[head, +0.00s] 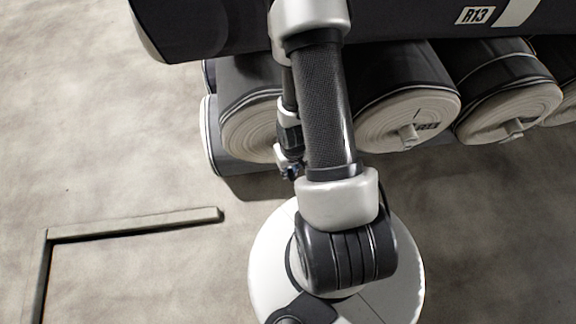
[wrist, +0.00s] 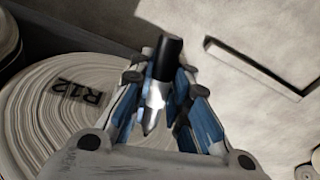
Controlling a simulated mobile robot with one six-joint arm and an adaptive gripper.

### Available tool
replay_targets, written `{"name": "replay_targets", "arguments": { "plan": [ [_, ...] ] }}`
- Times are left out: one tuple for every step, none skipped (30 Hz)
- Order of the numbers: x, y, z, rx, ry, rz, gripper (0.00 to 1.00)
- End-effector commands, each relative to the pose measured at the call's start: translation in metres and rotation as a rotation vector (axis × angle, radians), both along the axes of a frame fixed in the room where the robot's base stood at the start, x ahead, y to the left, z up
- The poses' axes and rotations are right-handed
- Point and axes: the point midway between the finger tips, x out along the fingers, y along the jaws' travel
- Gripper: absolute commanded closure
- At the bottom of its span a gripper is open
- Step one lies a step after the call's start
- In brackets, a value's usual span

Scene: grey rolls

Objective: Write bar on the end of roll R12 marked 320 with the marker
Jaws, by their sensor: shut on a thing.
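The end of roll R12 (wrist: 52,118) fills the left of the wrist view, pale with spiral layers and a black R12 label (wrist: 77,91). I can read no 320 on it. My gripper (wrist: 165,88), with blue finger pads, is shut on the marker (wrist: 168,55), which has a black end at the top and a silver pointed part between the fingers. The marker appears to the right of the label; I cannot tell whether it touches the roll. In the head view my gripper (head: 290,168) is small, beside the left roll end (head: 250,128), which my arm partly hides.
A dark roll labelled R13 (head: 475,15) lies above the lower rolls. A middle roll end (head: 385,112) and a right roll end (head: 508,108) show pale protruding cores. A low L-shaped rail (head: 135,224) lies on the floor at left. Open floor surrounds it.

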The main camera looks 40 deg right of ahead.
Motion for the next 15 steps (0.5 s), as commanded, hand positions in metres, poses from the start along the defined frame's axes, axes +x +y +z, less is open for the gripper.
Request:
{"name": "replay_targets", "arguments": {
  "plan": [
    [-0.0009,-0.0004,-0.0005,0.0,-0.001,-0.003,1.0],
    [-0.0008,-0.0004,-0.0005,0.0,-0.002,-0.002,1.0],
    [-0.0005,-0.0004,-0.0005,0.0,-0.002,-0.002,1.0],
    [-0.0004,-0.0004,-0.0003,0.0,-0.002,-0.002,1.0],
    [-0.0003,-0.0004,-0.0003,0.0,-0.002,-0.002,1.0],
    [-0.0002,-0.0003,-0.0002,0.0,-0.002,-0.002,1.0],
    [-0.0001,-0.0004,-0.0002,0.0,-0.002,-0.002,1.0],
    [-0.0001,-0.0003,-0.0002,-0.001,-0.002,-0.001,1.0],
    [-0.0003,-0.0002,0.0001,-0.001,-0.002,-0.001,1.0],
    [-0.0006,0.0,0.0003,-0.003,-0.002,-0.001,1.0],
    [-0.0005,-0.0002,0.0006,-0.004,-0.002,-0.002,1.0],
    [0.0012,-0.0011,0.0007,-0.004,-0.003,-0.002,1.0],
    [0.0026,-0.0018,0.0008,-0.003,-0.003,-0.001,1.0],
    [0.0041,-0.0028,0.0009,-0.003,-0.004,-0.001,1.0],
    [0.0067,-0.0043,0.0009,-0.003,-0.004,-0.001,1.0]
  ]
}}
